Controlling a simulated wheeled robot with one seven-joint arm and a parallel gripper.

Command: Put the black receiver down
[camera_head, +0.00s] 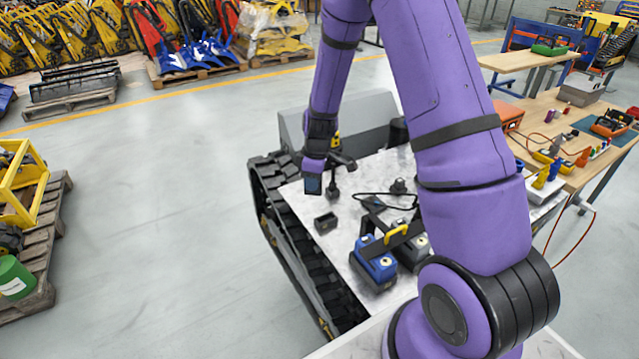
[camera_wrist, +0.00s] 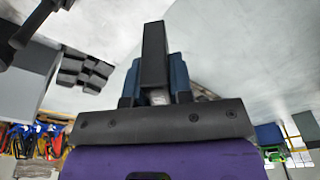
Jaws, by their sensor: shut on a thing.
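The black receiver (camera_wrist: 153,45) is a narrow upright black block in the wrist view. My gripper (camera_wrist: 156,68) is shut on it, with one blue finger on each side. In the head view my gripper (camera_head: 332,176) is over the far left part of the tracked carrier's pale top (camera_head: 345,240). A small dark shape below the fingers there looks like the receiver, and I cannot tell whether it touches the top. My arm hides part of the carrier's right side.
On the carrier stand a small black box (camera_head: 325,222), a blue unit (camera_head: 373,262) and a grey unit beside a yellow handle (camera_head: 397,231). A black cable (camera_head: 385,195) lies behind them. A cluttered wooden workbench (camera_head: 540,115) is at the right. Open floor lies left of the black track (camera_head: 290,240).

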